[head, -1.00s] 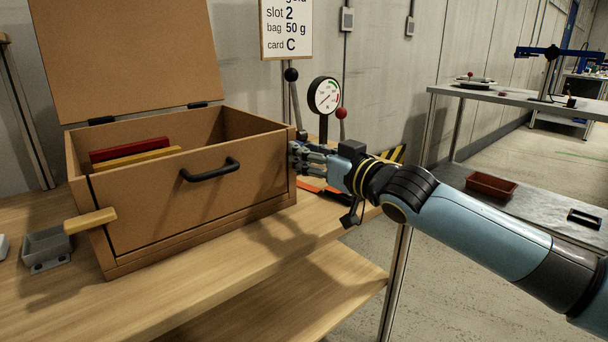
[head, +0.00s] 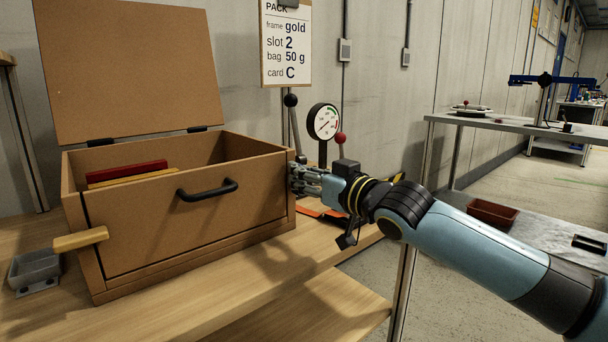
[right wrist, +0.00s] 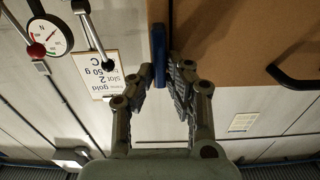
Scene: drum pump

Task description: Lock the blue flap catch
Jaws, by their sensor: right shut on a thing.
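The blue flap catch (right wrist: 159,54) shows in the right wrist view as a narrow blue bar at the edge of the brown box. My right gripper (right wrist: 161,76) has its fingers on either side of the bar and is shut on it. In the head view, my right gripper (head: 294,178) is at the right side of the box (head: 130,289) and hides the catch. The front flap (head: 190,232), with its black handle (head: 208,191), stands upright against the box front. My left gripper is not in view.
The box lid (head: 125,70) stands open at the back. A yellow bar (head: 80,239) sticks out at the box's left front edge, near a grey tray (head: 35,271). A dial gauge (head: 324,121) and levers stand behind my right gripper. The table front is clear.

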